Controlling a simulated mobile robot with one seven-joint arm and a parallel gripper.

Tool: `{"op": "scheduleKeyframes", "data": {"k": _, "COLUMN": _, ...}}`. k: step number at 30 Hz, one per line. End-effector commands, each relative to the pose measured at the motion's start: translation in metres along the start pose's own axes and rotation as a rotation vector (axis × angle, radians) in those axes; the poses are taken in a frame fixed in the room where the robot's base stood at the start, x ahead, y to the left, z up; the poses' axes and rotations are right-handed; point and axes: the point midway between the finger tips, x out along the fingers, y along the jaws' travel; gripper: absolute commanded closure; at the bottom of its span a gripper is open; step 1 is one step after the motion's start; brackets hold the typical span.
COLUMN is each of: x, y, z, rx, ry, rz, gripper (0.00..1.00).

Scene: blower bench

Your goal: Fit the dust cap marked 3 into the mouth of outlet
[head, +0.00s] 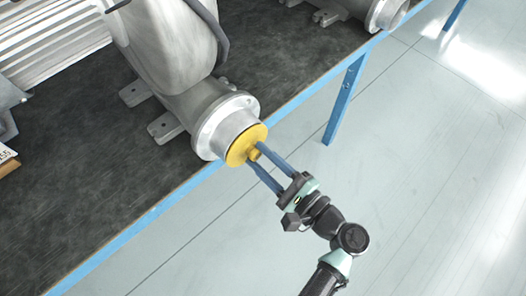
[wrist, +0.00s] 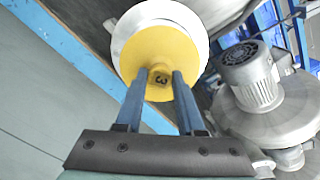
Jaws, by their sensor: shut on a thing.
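The yellow dust cap (head: 246,145) is a round disc with a small knob at its centre. In the wrist view the cap (wrist: 142,58) shows a dark 3 on its knob. The cap is at the mouth of the grey metal outlet (head: 226,117), facing it. I cannot tell how deep it sits, but a dark line shows along part of its edge. The outlet's pale rim (wrist: 193,22) shows around the cap in the wrist view. My gripper (head: 257,159) is shut on the cap's knob with its two blue fingers, which also show in the wrist view (wrist: 159,88).
The outlet belongs to a large grey blower (head: 165,50) on a dark bench top (head: 90,185) with a blue edge (head: 150,215). A second outlet (head: 385,14) is at the top right. A motor (wrist: 250,75) shows in the wrist view. The floor beside the bench is clear.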

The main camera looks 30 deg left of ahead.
Motion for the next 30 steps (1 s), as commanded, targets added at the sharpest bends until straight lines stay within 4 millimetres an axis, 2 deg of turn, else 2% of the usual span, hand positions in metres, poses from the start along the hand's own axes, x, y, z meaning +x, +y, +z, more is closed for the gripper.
{"op": "scheduleKeyframes", "data": {"k": 10, "x": 0.0033, "y": 0.0001, "z": 0.0005, "rx": -0.001, "ry": -0.002, "rz": 0.001, "gripper": 1.0}}
{"op": "scheduleKeyframes", "data": {"k": 11, "x": 0.0033, "y": 0.0001, "z": 0.0005, "rx": -0.001, "ry": -0.002, "rz": 0.001, "gripper": 0.61}}
{"op": "scheduleKeyframes", "data": {"k": 15, "x": 0.0032, "y": 0.0, "z": 0.0004, "rx": -0.001, "ry": -0.002, "rz": 0.001, "gripper": 0.36}}
{"op": "scheduleKeyframes", "data": {"k": 17, "x": 0.0031, "y": 0.0, "z": 0.0003, "rx": -0.001, "ry": -0.001, "rz": 0.001, "gripper": 0.28}}
{"op": "scheduleKeyframes", "data": {"k": 30, "x": 0.0019, "y": 0.0001, "z": -0.0001, "rx": 0.0, "ry": 0.0, "rz": 0.0, "gripper": 0.28}}
